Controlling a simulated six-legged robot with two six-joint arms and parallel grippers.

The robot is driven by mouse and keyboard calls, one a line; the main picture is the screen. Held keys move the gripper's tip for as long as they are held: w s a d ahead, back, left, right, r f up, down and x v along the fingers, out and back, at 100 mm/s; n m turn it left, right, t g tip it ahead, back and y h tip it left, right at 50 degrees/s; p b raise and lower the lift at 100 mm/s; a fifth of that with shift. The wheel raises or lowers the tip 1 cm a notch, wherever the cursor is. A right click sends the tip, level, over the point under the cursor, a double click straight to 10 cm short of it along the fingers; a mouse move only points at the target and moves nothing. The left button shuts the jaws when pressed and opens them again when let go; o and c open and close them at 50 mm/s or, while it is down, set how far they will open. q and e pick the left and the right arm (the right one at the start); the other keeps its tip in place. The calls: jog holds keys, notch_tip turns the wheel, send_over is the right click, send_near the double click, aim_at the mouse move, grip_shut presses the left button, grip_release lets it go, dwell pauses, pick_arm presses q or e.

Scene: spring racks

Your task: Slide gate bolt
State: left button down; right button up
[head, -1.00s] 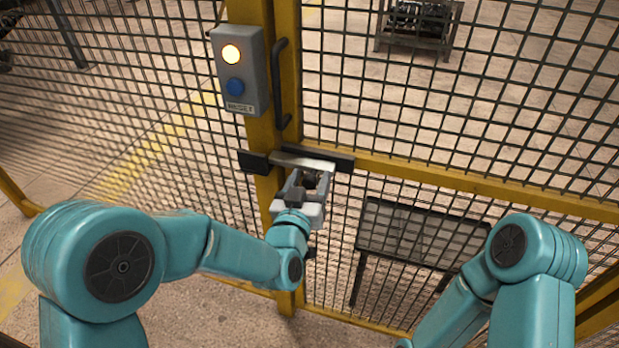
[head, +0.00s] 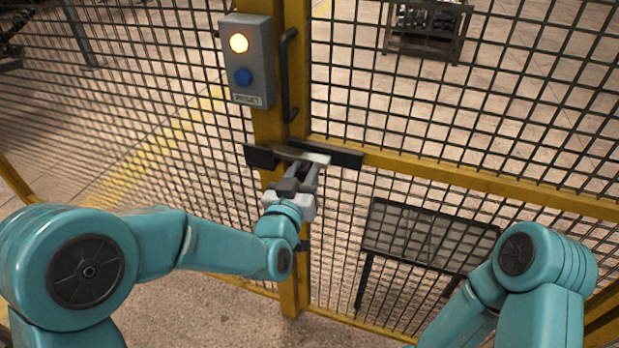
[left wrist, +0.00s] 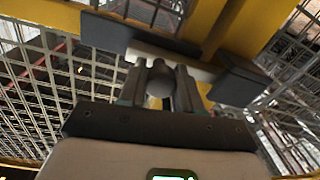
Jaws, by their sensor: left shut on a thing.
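The gate bolt is a pale metal bar (head: 312,157) lying across the yellow gate post, between a dark block (head: 259,157) on the left and a longer dark block (head: 338,155) on the right. My left gripper (head: 304,168) reaches it from below, its fingers shut. In the left wrist view, a round grey knob (left wrist: 160,82) sits between the two fingers, just in front of the bar (left wrist: 178,64). The fingers hide part of the knob. Only links of my right arm show at lower right; its gripper is out of view.
A grey control box (head: 248,60) with a lit lamp and a blue button sits on the post above the bolt. A dark vertical handle (head: 288,75) is beside it. Mesh fence panels stand on both sides. A dark table (head: 430,237) stands behind the mesh.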

pick_arm(q)
jog(key=c, duration=0.8)
grip_release()
jog(key=shift+b+v, duration=5.5)
jog(key=shift+v, duration=2.65)
